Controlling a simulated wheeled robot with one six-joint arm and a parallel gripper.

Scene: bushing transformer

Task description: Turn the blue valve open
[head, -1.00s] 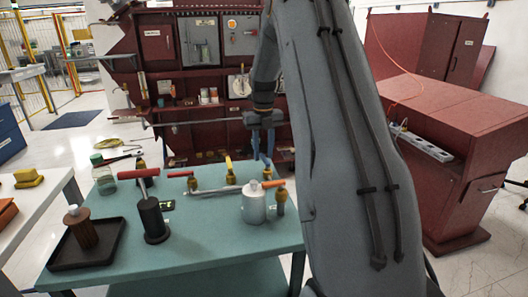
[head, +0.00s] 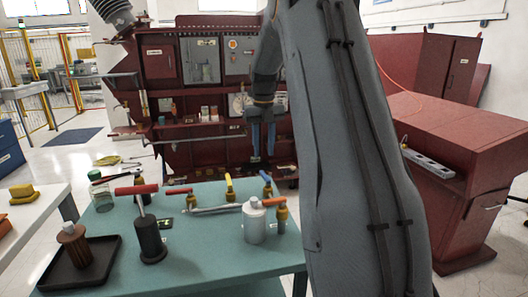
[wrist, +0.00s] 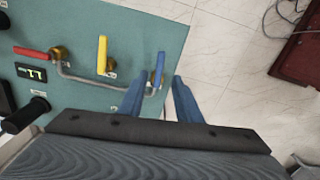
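The blue valve handle (head: 266,177) stands at the far right of the pipe on the teal table. It also shows in the wrist view (wrist: 158,70). My gripper (head: 262,158) is open and empty, with its two blue fingers above the far table edge. In the wrist view, the fingertips (wrist: 159,78) lie on either side of the blue handle in the picture. A gap above the handle shows in the head view, and I see no contact. The yellow handle (wrist: 102,55) and the red handle (wrist: 32,53) are on the same pipe to the left.
On the teal table (head: 200,258) are a red-topped black tool (head: 149,238), a silver canister (head: 254,222) with an orange-handled valve behind it, a glass jar (head: 99,190) and a black tray (head: 55,265). A red cabinet (head: 455,140) stands right.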

